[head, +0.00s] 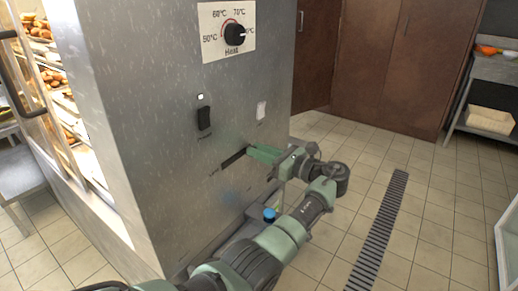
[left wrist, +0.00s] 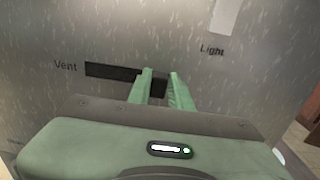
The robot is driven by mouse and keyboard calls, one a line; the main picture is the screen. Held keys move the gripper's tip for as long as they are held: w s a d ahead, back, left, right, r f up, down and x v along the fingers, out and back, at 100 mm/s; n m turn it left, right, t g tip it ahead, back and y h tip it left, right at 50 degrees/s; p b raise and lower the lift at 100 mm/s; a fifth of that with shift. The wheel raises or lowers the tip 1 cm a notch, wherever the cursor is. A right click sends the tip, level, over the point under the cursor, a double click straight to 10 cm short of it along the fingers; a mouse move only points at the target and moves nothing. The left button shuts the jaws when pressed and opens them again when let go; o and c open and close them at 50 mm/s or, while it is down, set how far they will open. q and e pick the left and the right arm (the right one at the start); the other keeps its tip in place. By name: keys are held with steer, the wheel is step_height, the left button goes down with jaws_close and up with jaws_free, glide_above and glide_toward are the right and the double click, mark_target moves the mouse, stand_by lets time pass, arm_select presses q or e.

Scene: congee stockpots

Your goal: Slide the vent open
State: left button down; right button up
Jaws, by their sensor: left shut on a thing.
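The vent (head: 233,159) is a short dark slot low on the side of a grey metal cabinet. In the left wrist view the vent slot (left wrist: 110,70) runs right from the word "Vent". A small dark slider knob (left wrist: 158,86) is at the slot's right end. My left gripper (head: 252,153) reaches the panel at that end. In the left wrist view its green fingers (left wrist: 160,88) are shut on the knob, one on each side. The fingers partly hide the knob and the slot's end. My right gripper is not in view.
The cabinet panel (head: 150,110) also has a heat dial (head: 235,34), a black rocker switch (head: 204,118) and a light switch (head: 261,110). A glass door with bread behind it is at the left. Tiled floor with a drain grate (head: 380,232) lies open at the right.

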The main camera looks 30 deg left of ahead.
arm_select(q)
steer(key=shift+w+r, duration=0.15)
steer(key=c, duration=1.6)
jaws_free()
steer(key=shift+c, duration=0.2)
steer(key=o, duration=0.4)
steer(key=shift+w, duration=0.1)
steer(key=shift+c, duration=0.2)
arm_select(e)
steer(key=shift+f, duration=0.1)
arm_select(q)
steer(key=d, duration=0.8)
steer(key=shift+s, duration=0.3)
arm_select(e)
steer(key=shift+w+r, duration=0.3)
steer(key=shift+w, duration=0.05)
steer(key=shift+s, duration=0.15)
